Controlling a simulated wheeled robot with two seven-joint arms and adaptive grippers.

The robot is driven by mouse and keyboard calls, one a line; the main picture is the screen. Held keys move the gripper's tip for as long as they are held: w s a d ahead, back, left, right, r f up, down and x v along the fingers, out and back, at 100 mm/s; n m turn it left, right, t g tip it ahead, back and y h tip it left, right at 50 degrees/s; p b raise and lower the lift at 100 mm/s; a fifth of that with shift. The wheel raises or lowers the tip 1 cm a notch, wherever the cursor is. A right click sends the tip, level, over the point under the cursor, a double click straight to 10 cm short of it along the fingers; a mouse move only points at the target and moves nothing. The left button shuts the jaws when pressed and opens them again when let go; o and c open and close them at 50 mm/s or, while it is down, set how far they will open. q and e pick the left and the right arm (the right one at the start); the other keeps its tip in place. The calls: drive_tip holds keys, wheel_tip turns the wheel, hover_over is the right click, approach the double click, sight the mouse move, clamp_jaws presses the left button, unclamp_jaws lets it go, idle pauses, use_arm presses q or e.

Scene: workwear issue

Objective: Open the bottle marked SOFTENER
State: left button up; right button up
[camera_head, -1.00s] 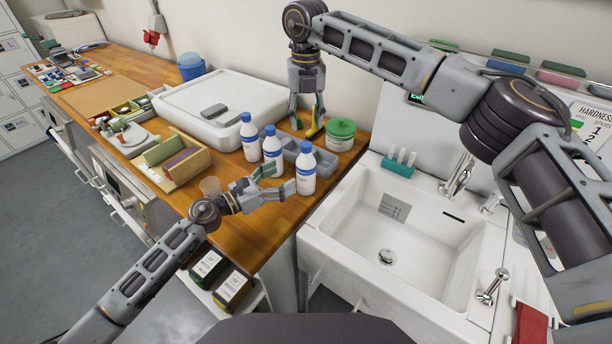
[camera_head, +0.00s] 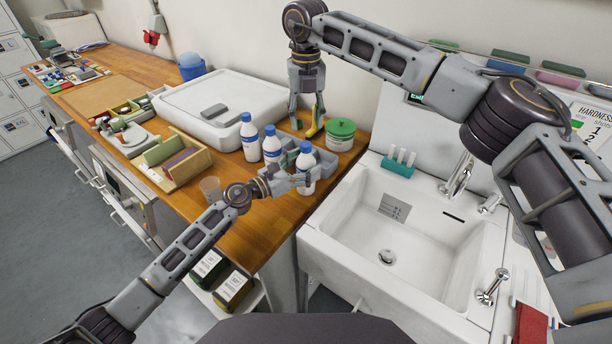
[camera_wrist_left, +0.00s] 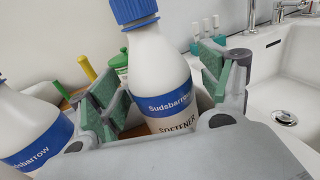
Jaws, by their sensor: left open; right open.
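The bottle marked SOFTENER (camera_wrist_left: 165,80) is white with a blue cap (camera_wrist_left: 133,10) and a blue Sudsbarrow band. In the head view it is the rightmost of three alike bottles (camera_head: 306,163), upright on the wooden bench. My left gripper (camera_head: 303,178) is open around its body, below the cap. In the left wrist view the bottle stands between the green finger pads (camera_wrist_left: 165,92); contact is unclear. My right gripper (camera_head: 306,112) is open and points down behind the bottles, beside a yellow object (camera_head: 316,122).
Two more blue-capped bottles (camera_head: 250,138) (camera_head: 271,148) stand close to the left. A clear cup (camera_head: 210,188) stands near the front edge. The sink (camera_head: 400,235) lies to the right.

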use_arm(q)
drive_tip(key=shift+w+d, duration=0.25)
drive_tip(key=shift+d, duration=0.05)
